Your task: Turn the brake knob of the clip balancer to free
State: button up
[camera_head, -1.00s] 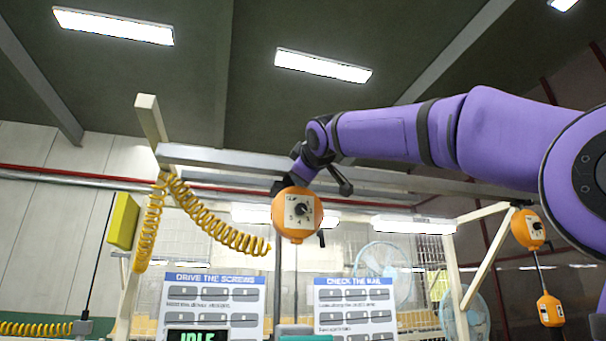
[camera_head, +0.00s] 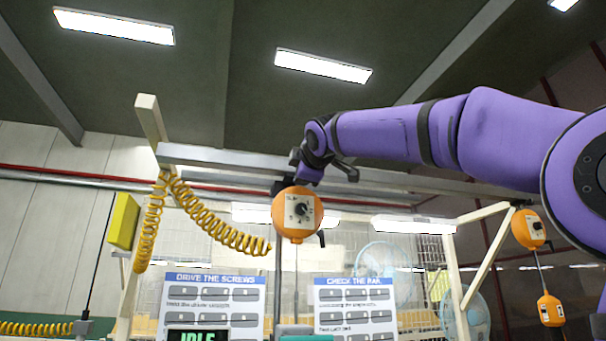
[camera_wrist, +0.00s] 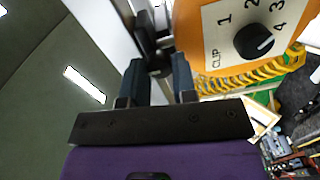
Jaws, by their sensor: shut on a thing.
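The clip balancer (camera_head: 285,222) is an orange housing hanging under the grey beam. Its pale face plate, lettered CLIP and numbered 1 to 4, also shows in the wrist view (camera_wrist: 217,49). A black dial knob (camera_wrist: 254,41) sits on that plate; it shows in the head view (camera_head: 301,209) too. My gripper (camera_wrist: 158,68) is beside the housing, its two fingers shut on a dark part (camera_wrist: 157,57) next to it, which seems to be the brake knob. In the head view the fingertips are small and dark at the housing's top left. The brake knob's setting cannot be read.
The grey beam (camera_head: 240,160) runs just above the balancer. A coiled yellow hose (camera_head: 215,225) hangs at the left, near a yellow box (camera_head: 123,221). Another orange balancer (camera_head: 527,229) hangs at the right. Two instruction boards (camera_head: 212,298) (camera_head: 355,300) stand below.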

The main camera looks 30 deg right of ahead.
jog(key=shift+f, duration=0.1)
jog(key=o, duration=0.9)
jog(key=shift+s, duration=0.15)
jog(key=v, duration=1)
jog(key=shift+s+a, duration=0.1)
jog(key=shift+s, duration=0.2)
jog(key=s+a+f+m+g+y, duration=0.1)
jog(key=s+f+m+g, duration=0.3)
jog(key=f, duration=1.3)
jog(key=s+a+f+m+g+y, duration=0.1)
jog(key=s+f+m+g, duration=0.3)
jog(key=f, duration=1.3)
jog(key=s+a+f+m+g+y, duration=0.1)
jog(key=s+f+m+g+y, duration=0.2)
jog(key=f, duration=1.4)
jog(key=shift+s+a+f+m+g, duration=0.15)
jog(key=shift+s+m, duration=0.2)
jog(key=shift+s, duration=0.3)
jog(key=shift+s+f+m+g, duration=0.1)
jog(key=shift+s+m+g, duration=0.1)
jog(key=shift+s+m, duration=0.35)
jog(key=shift+s+a+f+m+g, duration=0.1)
jog(key=shift+s+f+m+g, duration=0.1)
jog(key=shift+s, duration=0.6)
